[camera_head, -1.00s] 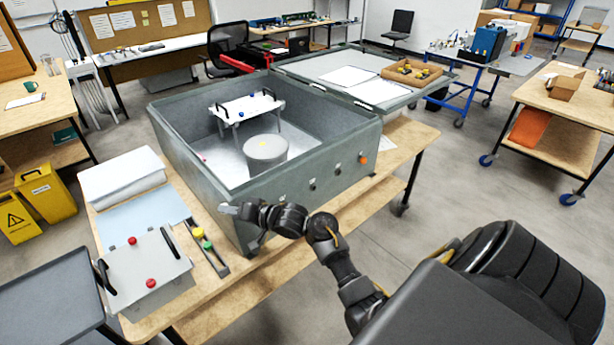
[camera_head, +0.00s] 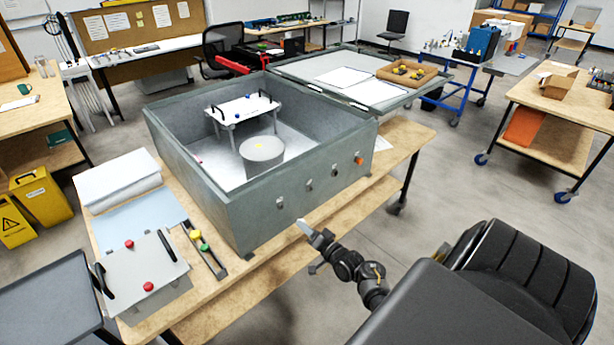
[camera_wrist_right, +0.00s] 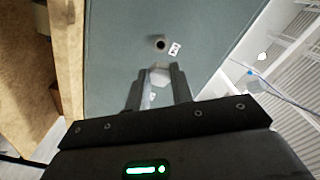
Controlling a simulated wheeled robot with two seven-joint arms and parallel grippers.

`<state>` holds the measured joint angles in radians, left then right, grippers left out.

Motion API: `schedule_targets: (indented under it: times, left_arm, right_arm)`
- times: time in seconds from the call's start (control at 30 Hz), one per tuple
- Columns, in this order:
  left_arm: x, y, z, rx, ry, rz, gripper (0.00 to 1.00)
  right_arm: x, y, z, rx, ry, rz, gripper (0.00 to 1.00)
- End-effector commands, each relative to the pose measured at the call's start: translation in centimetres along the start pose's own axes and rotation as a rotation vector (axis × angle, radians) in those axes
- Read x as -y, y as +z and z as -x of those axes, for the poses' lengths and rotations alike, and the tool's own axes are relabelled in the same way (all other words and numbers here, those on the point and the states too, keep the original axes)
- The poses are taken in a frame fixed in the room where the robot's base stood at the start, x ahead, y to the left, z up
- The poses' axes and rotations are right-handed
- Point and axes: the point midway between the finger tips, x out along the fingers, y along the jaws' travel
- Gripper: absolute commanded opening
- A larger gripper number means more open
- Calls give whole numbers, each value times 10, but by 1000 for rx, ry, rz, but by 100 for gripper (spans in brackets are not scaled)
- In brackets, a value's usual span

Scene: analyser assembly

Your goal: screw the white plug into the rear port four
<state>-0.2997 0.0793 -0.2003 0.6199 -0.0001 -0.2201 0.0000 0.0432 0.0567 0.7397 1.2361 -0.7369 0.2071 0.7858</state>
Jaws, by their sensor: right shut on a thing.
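My right gripper (camera_head: 303,225) is in front of the ported wall of the grey box (camera_head: 235,215), apart from it. In the right wrist view, its fingers (camera_wrist_right: 158,84) are shut on the white plug (camera_wrist_right: 159,76), whose six-sided head shows between them. A dark open port (camera_wrist_right: 160,43) with a small white label lies on the wall just beyond the plug. I cannot read the label. In the head view, the wall carries a row of ports, among them this one (camera_head: 308,186). An orange plug (camera_head: 360,159) sits at the row's right end. My left gripper is out of view.
The box stands on a wooden bench (camera_head: 400,150). Inside it are a round grey drum (camera_head: 262,153) and a small white raised plate (camera_head: 243,108). Yellow and green plugs lie on a narrow tray (camera_head: 215,262) at left. The space in front of the wall is clear.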

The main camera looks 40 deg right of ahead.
Motion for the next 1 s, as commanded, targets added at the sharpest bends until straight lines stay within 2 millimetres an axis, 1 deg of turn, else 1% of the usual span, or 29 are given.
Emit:
schedule_targets:
  times: [0.17,0.57,0.63,1.0]
  left_arm:
    - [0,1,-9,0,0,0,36]
    - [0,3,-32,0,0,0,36]
    - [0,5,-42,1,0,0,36]
    - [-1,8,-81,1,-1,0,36]
  right_arm:
    - [-1,1,-15,0,-2,0,0]
    - [-1,2,-58,0,-3,0,0]
    - [-4,4,-58,0,-1,82,0]
    - [-4,4,-63,1,-1,594,0]
